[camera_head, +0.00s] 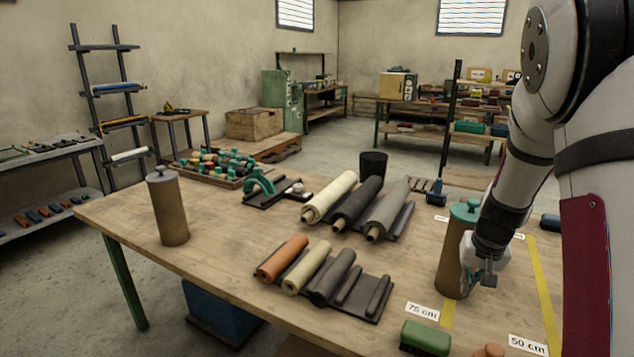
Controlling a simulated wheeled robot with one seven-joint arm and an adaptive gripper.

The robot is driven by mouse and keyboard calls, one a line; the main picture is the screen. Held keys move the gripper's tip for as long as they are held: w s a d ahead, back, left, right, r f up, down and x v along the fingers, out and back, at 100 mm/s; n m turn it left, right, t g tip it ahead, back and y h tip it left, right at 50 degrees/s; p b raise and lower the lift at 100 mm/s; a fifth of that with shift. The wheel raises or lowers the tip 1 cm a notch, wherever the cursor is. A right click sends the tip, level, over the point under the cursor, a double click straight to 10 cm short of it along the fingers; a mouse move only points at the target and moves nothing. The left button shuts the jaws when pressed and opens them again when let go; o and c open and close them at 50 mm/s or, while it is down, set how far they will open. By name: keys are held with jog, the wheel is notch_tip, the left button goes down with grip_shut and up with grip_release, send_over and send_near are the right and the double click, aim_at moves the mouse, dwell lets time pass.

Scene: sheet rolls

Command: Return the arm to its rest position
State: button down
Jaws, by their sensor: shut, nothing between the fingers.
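My arm comes down from the upper right of the head view. My gripper (489,273) is shut and empty. It points down over the right part of the wooden table (215,248), in front of a brown cylinder with a green top (453,262). The gripper overlaps this cylinder's right side in the picture; I cannot tell whether they touch. My wrist hides part of the cylinder and of the table behind it.
Sheet rolls lie in two groups, cream, black and grey (330,197) behind, orange, cream and dark (282,259) in front. A brown cylinder (168,208) stands at left. A green brush (425,338) lies at the front edge, near the "75 cm" label (422,311). The table's left front is clear.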

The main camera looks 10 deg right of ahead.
jog(key=s+a+r+n+y+p, duration=0.1)
jog(key=s+a+r+n+y, duration=0.15)
jog(key=s+a+r, duration=1.05)
jog(key=s+a+r+n, duration=0.1)
jog(key=s+a+r, duration=0.2)
jog(key=s, duration=0.4)
jog(key=s+a+r+n+t+h+p, duration=0.1)
jog(key=s+a+r, duration=0.2)
jog(key=s, duration=0.5)
jog(key=shift+s+a+r, duration=0.15)
jog(key=shift+s+a, duration=0.1)
jog(key=shift+a, duration=0.05)
jog(key=shift+n, duration=0.25)
